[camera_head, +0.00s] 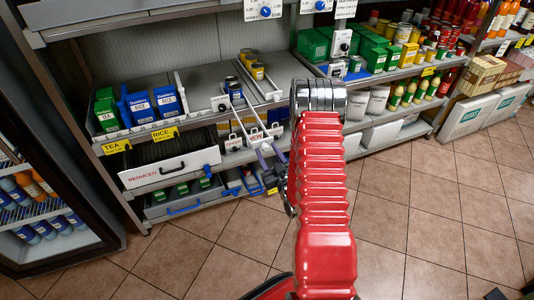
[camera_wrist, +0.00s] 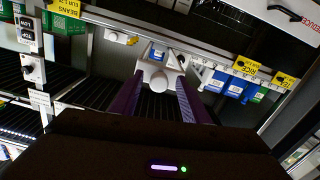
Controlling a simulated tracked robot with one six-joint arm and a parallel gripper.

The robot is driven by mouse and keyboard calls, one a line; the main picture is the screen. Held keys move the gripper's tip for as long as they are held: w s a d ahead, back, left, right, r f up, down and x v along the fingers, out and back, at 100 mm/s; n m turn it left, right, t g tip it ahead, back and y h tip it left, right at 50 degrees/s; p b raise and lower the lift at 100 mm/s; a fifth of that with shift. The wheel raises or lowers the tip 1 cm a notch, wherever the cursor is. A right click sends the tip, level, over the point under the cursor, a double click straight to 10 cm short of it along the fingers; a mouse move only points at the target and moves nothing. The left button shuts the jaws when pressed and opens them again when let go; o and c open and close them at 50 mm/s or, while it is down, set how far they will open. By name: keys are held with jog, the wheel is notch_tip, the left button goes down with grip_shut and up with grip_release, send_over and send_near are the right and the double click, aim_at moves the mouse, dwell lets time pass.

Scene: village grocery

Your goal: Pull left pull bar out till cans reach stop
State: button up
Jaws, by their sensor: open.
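The left pull bar (camera_head: 246,115) is a pale rod running forward from the shelf, beside a second pull bar (camera_head: 256,84) to its right. Dark and yellow cans stand at their back ends: the left can (camera_head: 232,86) and a right can (camera_head: 257,71). My gripper (camera_head: 266,151) is at the front end of the left bar, below the shelf edge. In the wrist view its two purple fingers (camera_wrist: 159,84) are apart, with a white bar end and round knob (camera_wrist: 158,79) between or just beyond their tips. I cannot tell whether they touch it.
Blue rice boxes (camera_head: 138,107) and a green tea box (camera_head: 106,108) stand left on the shelf. A white "REDUCED" drawer (camera_head: 170,168) juts out below. My red arm covers part of the right shelves. The tiled floor (camera_head: 420,220) is clear.

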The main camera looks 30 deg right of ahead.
jog(key=s+a, duration=0.2)
jog(key=s, duration=1.1)
jog(key=shift+s+a, duration=0.25)
jog(key=shift+s, duration=0.05)
jog(key=shift+f, duration=0.15)
jog(key=s+f+m+g+y, duration=0.1)
jog(key=s+f+g, duration=0.35)
jog(key=f, duration=0.35)
jog(key=s+f+g+y, duration=0.1)
jog(key=s+f+g, duration=0.2)
jog(key=f+g, duration=0.35)
jog(key=s+a+r, duration=0.2)
jog(key=a+r, duration=0.6)
jog(key=r, duration=0.6)
jog(key=s+a+r+n+y, duration=0.1)
jog(key=s+a+r, duration=0.2)
jog(key=a+r, duration=0.5)
jog(key=s+a+r+g, duration=0.1)
jog(key=a+r, duration=0.6)
jog(key=r, duration=1.4)
jog(key=shift+s+a+r, duration=0.2)
jog(key=shift+s+a, duration=0.2)
jog(key=shift+s, duration=0.35)
